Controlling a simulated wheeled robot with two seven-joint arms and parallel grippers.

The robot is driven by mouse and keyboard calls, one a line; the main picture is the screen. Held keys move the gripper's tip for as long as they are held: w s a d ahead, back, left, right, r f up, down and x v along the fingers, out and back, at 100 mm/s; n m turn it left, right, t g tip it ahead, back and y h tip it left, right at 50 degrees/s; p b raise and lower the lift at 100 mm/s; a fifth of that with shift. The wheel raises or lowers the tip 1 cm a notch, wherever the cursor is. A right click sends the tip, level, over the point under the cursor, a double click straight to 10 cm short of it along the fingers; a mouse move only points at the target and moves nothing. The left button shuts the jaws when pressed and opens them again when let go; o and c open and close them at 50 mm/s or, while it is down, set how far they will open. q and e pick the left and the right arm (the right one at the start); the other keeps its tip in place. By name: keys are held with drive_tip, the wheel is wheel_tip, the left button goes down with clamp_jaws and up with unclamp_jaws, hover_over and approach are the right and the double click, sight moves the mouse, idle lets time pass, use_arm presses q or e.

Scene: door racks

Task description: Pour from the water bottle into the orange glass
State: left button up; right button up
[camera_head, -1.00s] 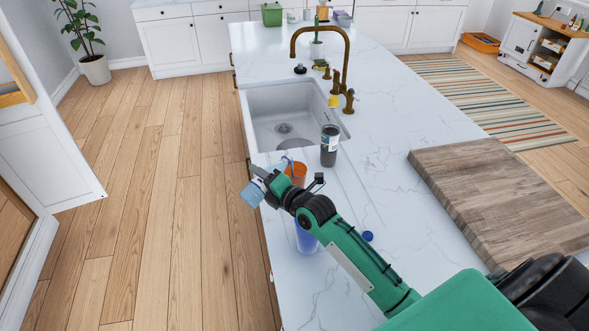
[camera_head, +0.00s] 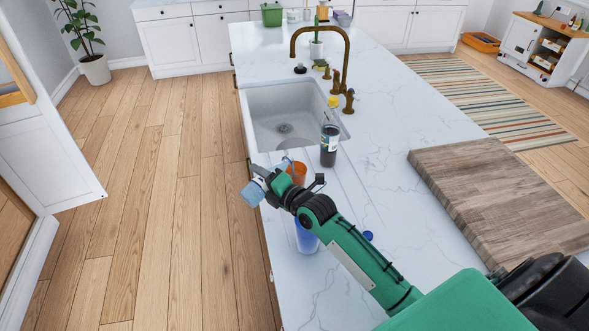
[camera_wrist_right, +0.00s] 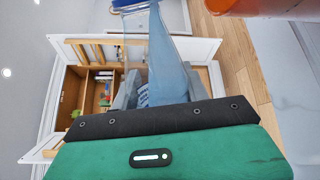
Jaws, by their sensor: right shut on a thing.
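My right gripper (camera_head: 268,182) is shut on the pale blue, see-through water bottle (camera_head: 252,194). The bottle is tilted well over, held at the counter's left edge, its lower end out over the floor side. In the right wrist view the bottle (camera_wrist_right: 172,66) rises between the fingers, and the orange glass (camera_wrist_right: 248,7) shows at the top right. In the head view the orange glass (camera_head: 298,171) stands upright on the counter just behind the gripper, partly hidden by it. I cannot tell whether water is flowing. My left gripper is not in view.
A blue glass (camera_head: 305,241) stands partly hidden under my right arm. A dark labelled bottle (camera_head: 329,146) stands by the sink (camera_head: 285,105). A wooden board (camera_head: 500,195) lies on the right of the counter.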

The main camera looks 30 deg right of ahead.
drive_tip(key=shift+w+d+m, duration=0.1)
drive_tip(key=shift+d+m, duration=0.05)
drive_tip(key=shift+m, duration=0.15)
idle(1.3)
drive_tip(key=shift+a+n, duration=0.4)
drive_tip(key=shift+n, duration=0.3)
drive_tip(key=shift+d+r+n, duration=0.1)
drive_tip(key=shift+n, duration=0.6)
drive_tip(key=shift+d+n+h, duration=0.15)
drive_tip(key=shift+n+h, duration=0.15)
